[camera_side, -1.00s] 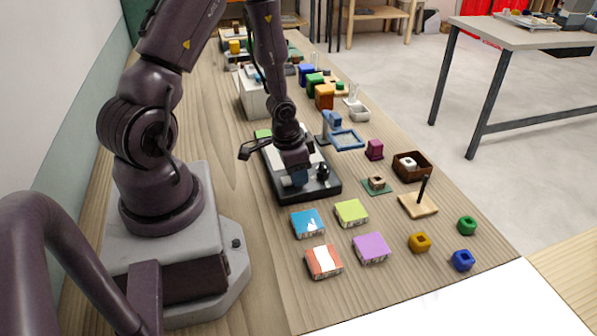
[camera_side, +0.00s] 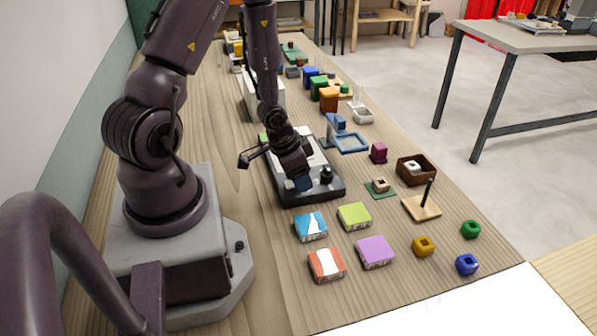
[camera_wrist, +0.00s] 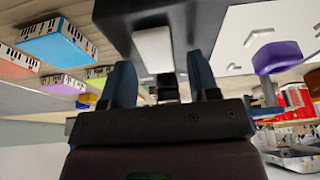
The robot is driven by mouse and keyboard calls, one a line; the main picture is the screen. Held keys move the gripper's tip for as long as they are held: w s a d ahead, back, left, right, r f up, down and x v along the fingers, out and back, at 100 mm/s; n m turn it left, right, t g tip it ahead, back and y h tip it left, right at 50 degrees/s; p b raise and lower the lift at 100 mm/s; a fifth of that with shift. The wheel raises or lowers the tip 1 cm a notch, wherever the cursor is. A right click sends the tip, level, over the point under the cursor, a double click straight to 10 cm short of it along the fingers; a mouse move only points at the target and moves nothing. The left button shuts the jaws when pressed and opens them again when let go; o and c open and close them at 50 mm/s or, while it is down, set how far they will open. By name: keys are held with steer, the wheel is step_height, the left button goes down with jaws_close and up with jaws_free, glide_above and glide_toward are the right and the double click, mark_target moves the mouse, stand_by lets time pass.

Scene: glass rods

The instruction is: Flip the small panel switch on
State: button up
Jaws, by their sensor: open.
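The panel is a black box (camera_side: 325,190) with a pale top plate (camera_side: 318,158) and a dark knob (camera_side: 326,174) at its near right. My gripper (camera_side: 297,184) is tilted down over its near left part. In the wrist view, my gripper's two blue fingers (camera_wrist: 161,75) stand apart with a dark piece (camera_wrist: 167,88) visible between them. A white rectangular piece (camera_wrist: 153,50) on the panel's black face lies just beyond the fingertips. I cannot tell which part is the small switch, its position, or whether the fingers touch the panel.
Blue (camera_side: 311,226), lime (camera_side: 354,216), orange (camera_side: 326,265) and purple (camera_side: 375,252) boxes lie in front of the panel. Bare table lies left of the panel.

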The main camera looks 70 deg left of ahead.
mark_target(290, 183)
steer(key=v, duration=0.5)
steer(key=shift+a, duration=0.1)
steer(key=shift+v, duration=1.1)
steer(key=shift+r, duration=0.15)
steer(key=shift+s, duration=0.1)
